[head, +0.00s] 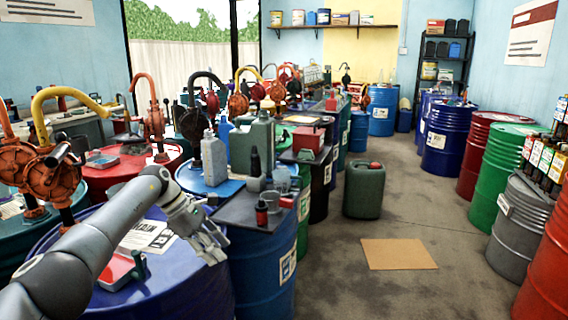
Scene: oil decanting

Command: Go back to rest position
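My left gripper (208,243) shows in the head view at the end of my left arm, which reaches in from the lower left. It hangs over the right part of a blue drum (180,290), near that drum's edge. Nothing can be seen held in it, but the gap between its fingers is too small to make out. My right gripper and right arm are not in view.
Drums with hand pumps (45,175) crowd the left. A dark board (238,212) with small containers lies just beyond my gripper. A green jerrycan (364,190) and a cardboard sheet (398,254) are on the floor. The middle aisle is otherwise clear; drums (502,172) line the right.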

